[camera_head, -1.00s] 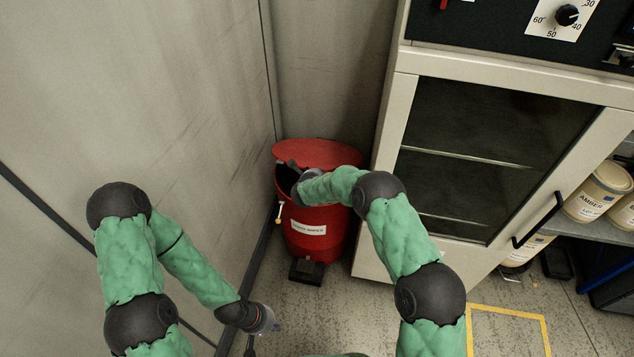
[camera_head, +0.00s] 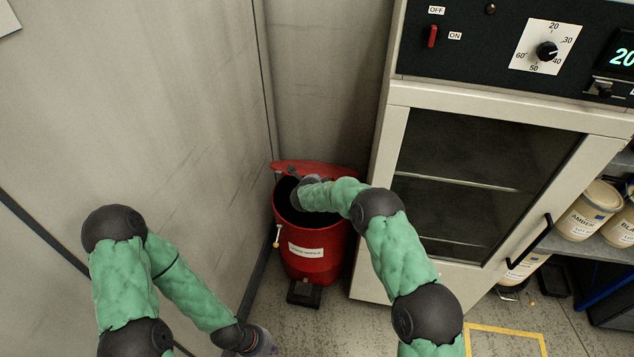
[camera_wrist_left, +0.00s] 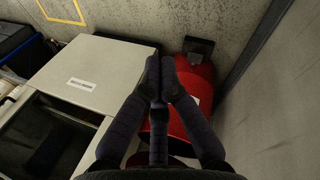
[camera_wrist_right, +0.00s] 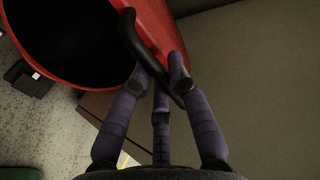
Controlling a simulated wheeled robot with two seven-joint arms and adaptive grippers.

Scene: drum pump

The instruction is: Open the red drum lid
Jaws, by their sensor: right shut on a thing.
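The red drum (camera_head: 313,262) stands on the floor in the corner, with a white label on its front. Its red lid (camera_head: 322,168) is raised and tilted up at the back, so the dark opening (camera_head: 290,212) shows. My right gripper (camera_head: 296,180) is at the lid's left part. In the right wrist view its fingers (camera_wrist_right: 163,80) are shut around the lid's black curved handle (camera_wrist_right: 131,35), with the red lid (camera_wrist_right: 155,25) beside it. My left gripper (camera_head: 266,345) hangs low by the wall, apart from the drum. In the left wrist view its fingertips (camera_wrist_left: 161,68) are together, empty.
A pale cabinet oven (camera_head: 390,185) with a dark glass door stands close to the drum's right. The wall (camera_head: 180,110) is close on the left. A black pedal (camera_head: 304,293) sticks out at the drum's foot. Shelves with tins (camera_head: 586,212) are at far right.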

